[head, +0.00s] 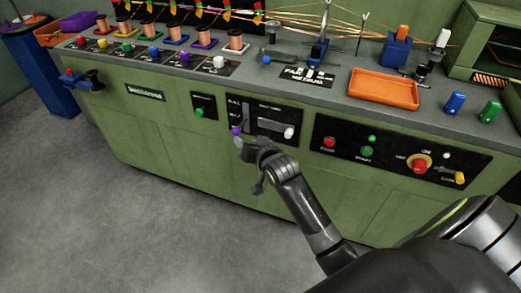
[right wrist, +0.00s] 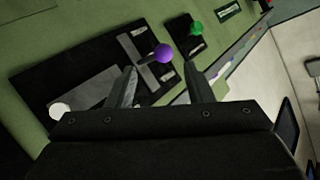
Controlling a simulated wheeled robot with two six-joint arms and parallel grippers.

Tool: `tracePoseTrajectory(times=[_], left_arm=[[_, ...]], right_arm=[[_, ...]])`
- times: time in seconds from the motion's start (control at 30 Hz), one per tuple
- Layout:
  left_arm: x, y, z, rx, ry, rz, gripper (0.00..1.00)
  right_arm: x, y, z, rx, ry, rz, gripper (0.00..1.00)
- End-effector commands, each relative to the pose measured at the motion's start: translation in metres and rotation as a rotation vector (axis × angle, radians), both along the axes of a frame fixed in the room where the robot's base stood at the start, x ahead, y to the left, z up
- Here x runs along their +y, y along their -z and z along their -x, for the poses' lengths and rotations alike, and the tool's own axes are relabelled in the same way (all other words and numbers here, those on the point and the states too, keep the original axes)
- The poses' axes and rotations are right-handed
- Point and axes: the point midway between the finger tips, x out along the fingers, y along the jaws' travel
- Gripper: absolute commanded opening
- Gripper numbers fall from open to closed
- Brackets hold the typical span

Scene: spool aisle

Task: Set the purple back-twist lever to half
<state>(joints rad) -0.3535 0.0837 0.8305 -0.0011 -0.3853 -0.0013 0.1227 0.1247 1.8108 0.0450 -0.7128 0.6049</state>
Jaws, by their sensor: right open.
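The purple lever knob (head: 236,130) stands out from a black panel (head: 263,121) on the green bench front, at the lower part of an upright slot plate. My right gripper (head: 240,141) is just below and in front of the knob, partly hiding the lever's foot. In the right wrist view the purple knob (right wrist: 164,53) shows beyond and between the two spread fingers (right wrist: 162,74). The fingers are open, and I see no contact with the knob. My left gripper is out of view.
A white knob (head: 289,132) is on the same panel, right of the lever. A small panel with a green button (head: 203,112) is to the left. The floor in front is clear.

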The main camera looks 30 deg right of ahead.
Motion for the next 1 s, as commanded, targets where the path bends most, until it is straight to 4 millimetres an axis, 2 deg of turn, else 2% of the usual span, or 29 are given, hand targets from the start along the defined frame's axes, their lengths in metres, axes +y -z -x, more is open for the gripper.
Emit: tracePoseTrajectory(times=[0.2, 0.4, 0.6, 0.83, 0.87, 1.0], left_arm=[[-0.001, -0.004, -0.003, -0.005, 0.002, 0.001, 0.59], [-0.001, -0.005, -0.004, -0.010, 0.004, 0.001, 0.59], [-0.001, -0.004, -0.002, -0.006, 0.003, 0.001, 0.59], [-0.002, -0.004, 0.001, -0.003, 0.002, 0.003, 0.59], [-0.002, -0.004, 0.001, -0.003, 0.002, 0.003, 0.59], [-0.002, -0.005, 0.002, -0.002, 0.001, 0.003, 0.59]], right_arm=[[0.000, -0.015, 0.038, -0.001, 0.000, 0.000, 0.47], [-0.001, -0.024, 0.063, -0.002, 0.001, 0.001, 0.47], [-0.001, -0.028, 0.072, -0.003, 0.001, 0.002, 0.47], [-0.001, -0.028, 0.072, -0.002, 0.000, 0.002, 0.47], [-0.001, -0.028, 0.072, -0.003, 0.001, 0.002, 0.46], [-0.011, -0.027, 0.075, -0.017, 0.008, 0.025, 0.28]])
